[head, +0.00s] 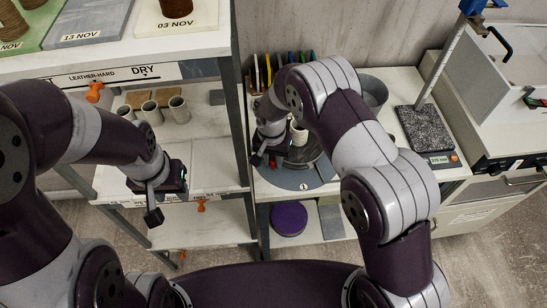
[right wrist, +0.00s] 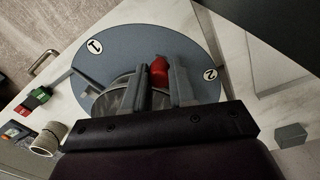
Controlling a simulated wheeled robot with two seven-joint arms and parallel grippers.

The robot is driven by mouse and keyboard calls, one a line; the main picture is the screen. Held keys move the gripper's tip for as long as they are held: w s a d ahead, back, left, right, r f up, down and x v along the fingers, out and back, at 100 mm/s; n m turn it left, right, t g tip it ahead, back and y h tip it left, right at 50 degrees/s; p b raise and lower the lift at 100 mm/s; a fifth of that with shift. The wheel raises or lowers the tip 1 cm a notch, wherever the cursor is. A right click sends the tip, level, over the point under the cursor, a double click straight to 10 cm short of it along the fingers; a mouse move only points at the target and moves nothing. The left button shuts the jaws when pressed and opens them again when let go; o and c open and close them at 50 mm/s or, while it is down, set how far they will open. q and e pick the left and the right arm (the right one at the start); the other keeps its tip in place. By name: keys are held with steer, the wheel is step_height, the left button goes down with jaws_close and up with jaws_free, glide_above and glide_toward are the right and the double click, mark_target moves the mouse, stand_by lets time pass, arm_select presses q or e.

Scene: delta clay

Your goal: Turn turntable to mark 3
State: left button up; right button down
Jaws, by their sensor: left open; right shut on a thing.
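The turntable (head: 322,180) is a flat grey-blue disc on the low bench, with a darker round piece at its middle. A white label with a 1 (head: 303,187) shows near its front edge. In the right wrist view the disc (right wrist: 127,38) carries labels 1 (right wrist: 94,46) and 2 (right wrist: 210,74); I see no label 3. My right gripper (head: 268,160) is low over the disc's left side. In the right wrist view its fingers (right wrist: 160,92) are closed around a red knob (right wrist: 159,70), whose lower part they hide. My left gripper (head: 153,212) is open and empty, left of the bench.
Shelves at left hold several clay cups (head: 179,109) and an orange clamp (head: 95,91). A purple disc (head: 289,219) lies on the shelf below the turntable. A grey bucket (head: 373,93) and a speckled stand (head: 425,130) stand right of it.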

steer(key=c, duration=1.1)
jaws_free()
steer(key=shift+w+r, duration=0.2)
steer(key=shift+o, duration=0.9)
steer(key=shift+s+f, duration=0.1)
steer(key=shift+s, duration=0.1)
